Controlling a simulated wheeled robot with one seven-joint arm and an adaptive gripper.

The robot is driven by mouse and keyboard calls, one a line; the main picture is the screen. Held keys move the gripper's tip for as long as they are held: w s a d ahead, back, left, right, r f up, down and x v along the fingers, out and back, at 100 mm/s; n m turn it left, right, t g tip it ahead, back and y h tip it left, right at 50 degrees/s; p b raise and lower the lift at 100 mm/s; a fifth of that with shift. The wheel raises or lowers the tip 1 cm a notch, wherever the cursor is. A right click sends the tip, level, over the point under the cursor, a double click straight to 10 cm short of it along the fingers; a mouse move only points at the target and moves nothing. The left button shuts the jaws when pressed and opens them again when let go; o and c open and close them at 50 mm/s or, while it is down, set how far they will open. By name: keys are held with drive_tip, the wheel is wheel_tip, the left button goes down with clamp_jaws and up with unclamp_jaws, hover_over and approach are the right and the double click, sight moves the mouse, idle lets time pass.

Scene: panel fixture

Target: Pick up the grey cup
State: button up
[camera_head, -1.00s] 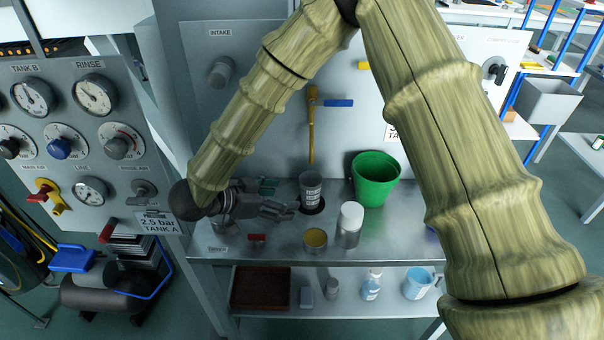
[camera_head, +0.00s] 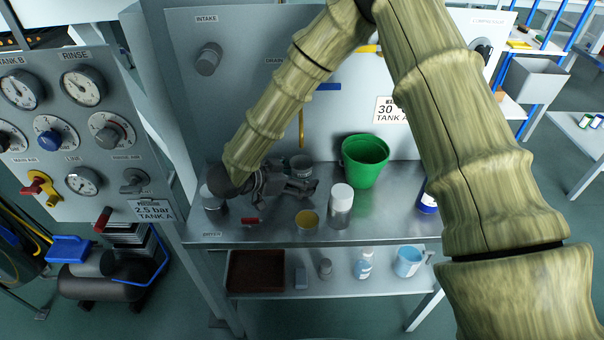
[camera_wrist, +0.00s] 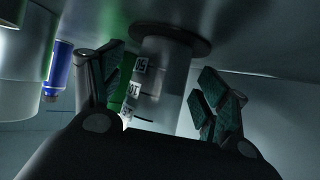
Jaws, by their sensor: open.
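The grey cup (camera_head: 301,162) stands on the metal bench in the head view, with its lower part hidden behind my gripper. My gripper (camera_head: 306,188) is open and low over the bench, reaching in from the left. In the wrist view, which looks upside down, the cup (camera_wrist: 163,72) shows between the two spread green-padded fingers of my gripper (camera_wrist: 165,95). Its base meets a dark round ring (camera_wrist: 165,37) on the bench. A label with black-and-white marks is on the cup's side. Whether either finger touches the cup cannot be told.
On the bench (camera_head: 385,220), a green bucket (camera_head: 365,165) stands right of the cup. A white-capped jar (camera_head: 340,205) and yellow-topped tin (camera_head: 307,219) are nearer the front. A red-handled item (camera_head: 250,220) lies front left. The backboard (camera_head: 230,110) rises behind.

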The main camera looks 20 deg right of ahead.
drive_tip(key=shift+w+d+f, duration=0.15)
drive_tip(key=shift+d+f, duration=0.1)
drive_tip(key=shift+d, duration=0.2)
drive_tip(key=c, duration=1.2)
drive_tip(key=shift+r, duration=0.2)
